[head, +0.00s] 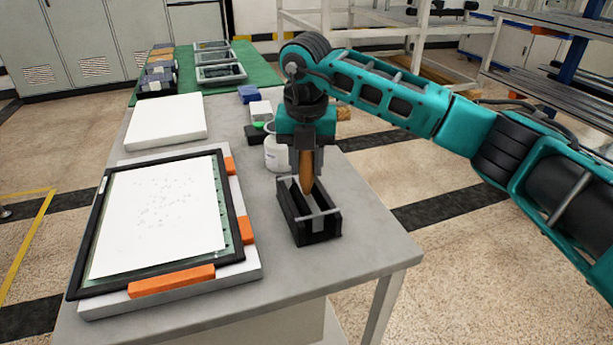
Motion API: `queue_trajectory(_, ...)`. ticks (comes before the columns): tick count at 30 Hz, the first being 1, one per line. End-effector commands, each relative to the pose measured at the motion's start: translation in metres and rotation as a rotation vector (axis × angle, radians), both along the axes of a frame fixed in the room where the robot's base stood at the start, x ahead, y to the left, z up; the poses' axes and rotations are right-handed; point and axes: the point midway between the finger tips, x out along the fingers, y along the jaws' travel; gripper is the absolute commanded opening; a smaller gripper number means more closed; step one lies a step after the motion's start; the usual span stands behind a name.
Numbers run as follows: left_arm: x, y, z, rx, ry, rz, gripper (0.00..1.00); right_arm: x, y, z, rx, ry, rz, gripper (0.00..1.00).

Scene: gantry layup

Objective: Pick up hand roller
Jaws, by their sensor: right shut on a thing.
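The hand roller (306,173) shows as an upright wooden handle just below my right gripper (306,152). My right gripper points straight down and is shut on the top of the handle. The lower end of the roller is at a black open holder (318,230) with light crossbars on the table. I cannot tell whether the roller rests in the holder or hangs slightly above it. My left gripper is not in view.
A black-framed panel with a white sheet (160,220) and orange clamps (172,280) lies left of the holder. A white block (166,121) and a white tub (277,152) stand behind. Trays (220,73) sit on a green mat. The grey table (350,262) is bare at front right.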

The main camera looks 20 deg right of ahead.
Motion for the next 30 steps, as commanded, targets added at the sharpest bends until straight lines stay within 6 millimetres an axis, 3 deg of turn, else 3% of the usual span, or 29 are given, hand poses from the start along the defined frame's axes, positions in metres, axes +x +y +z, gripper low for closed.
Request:
queue_trajectory(5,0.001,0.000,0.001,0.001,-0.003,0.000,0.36,0.000,0.000,0.004,0.001,-0.003,0.000,0.00)
queue_trajectory(11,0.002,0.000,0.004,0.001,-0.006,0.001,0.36,0.001,0.000,0.022,0.001,-0.005,0.000,0.00)
queue_trajectory(17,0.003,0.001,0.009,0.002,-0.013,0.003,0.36,0.001,0.001,0.064,0.002,-0.006,0.001,0.00)
queue_trajectory(24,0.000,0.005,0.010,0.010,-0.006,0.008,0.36,0.001,0.001,0.131,0.001,-0.007,0.001,0.00)
queue_trajectory(30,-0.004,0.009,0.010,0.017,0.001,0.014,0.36,0.000,0.001,0.175,0.002,-0.004,0.001,0.00)
